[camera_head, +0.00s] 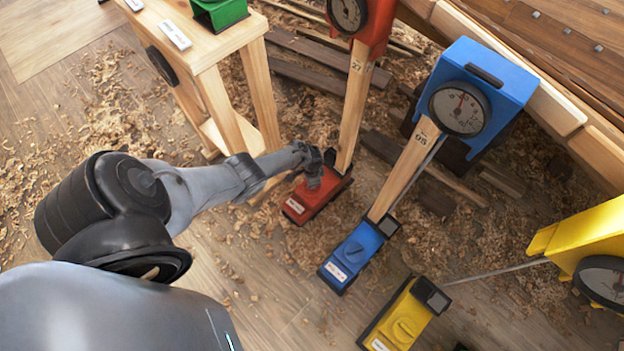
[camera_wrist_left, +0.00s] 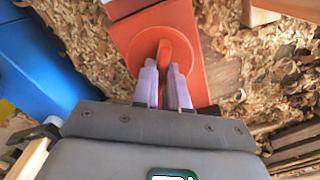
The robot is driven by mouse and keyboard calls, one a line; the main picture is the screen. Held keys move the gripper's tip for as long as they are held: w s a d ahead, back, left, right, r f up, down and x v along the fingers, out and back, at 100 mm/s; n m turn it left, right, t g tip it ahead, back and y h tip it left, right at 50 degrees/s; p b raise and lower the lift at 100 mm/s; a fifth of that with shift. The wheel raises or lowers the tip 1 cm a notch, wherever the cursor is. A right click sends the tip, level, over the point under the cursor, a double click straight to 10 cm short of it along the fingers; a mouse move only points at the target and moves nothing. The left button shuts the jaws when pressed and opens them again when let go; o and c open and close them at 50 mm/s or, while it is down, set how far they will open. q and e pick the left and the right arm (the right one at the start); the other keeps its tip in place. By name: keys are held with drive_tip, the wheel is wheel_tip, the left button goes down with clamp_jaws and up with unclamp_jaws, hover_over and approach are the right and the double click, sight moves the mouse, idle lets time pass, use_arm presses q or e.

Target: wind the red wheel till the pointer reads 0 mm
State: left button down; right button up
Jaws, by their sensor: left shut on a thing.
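The red wheel, a round knob with a raised grip bar (camera_wrist_left: 165,48), sits on top of the red base box (camera_head: 299,207). My left gripper (camera_head: 318,172) reaches down onto that box and hides the wheel in the head view. In the left wrist view its two pale fingers (camera_wrist_left: 164,75) are closed on either side of the grip bar. A wooden post (camera_head: 354,105) rises from the red box to a red head with a round dial (camera_head: 347,14), cut by the top edge. The dial's pointer is too small to read. My right gripper is not in view.
A blue jack with a dial (camera_head: 460,108) and blue base (camera_head: 350,257) stands just right of the red one. A yellow base (camera_head: 402,318) and yellow dial unit (camera_head: 592,250) lie further right. A wooden stool (camera_head: 205,50) stands behind. Shavings cover the floor.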

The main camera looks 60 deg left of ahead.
use_arm(q)
drive_tip(key=shift+s+f, duration=0.1)
drive_tip(key=shift+s, duration=0.05)
drive_tip(key=c, duration=1.2)
unclamp_jaws()
drive_tip(key=shift+o, duration=0.2)
drive_tip(key=shift+r, duration=0.2)
drive_tip(key=shift+r+p, duration=0.25)
drive_tip(key=shift+p, duration=0.15)
wheel_tip(320, 180, up, 10)
drive_tip(key=p, duration=0.9)
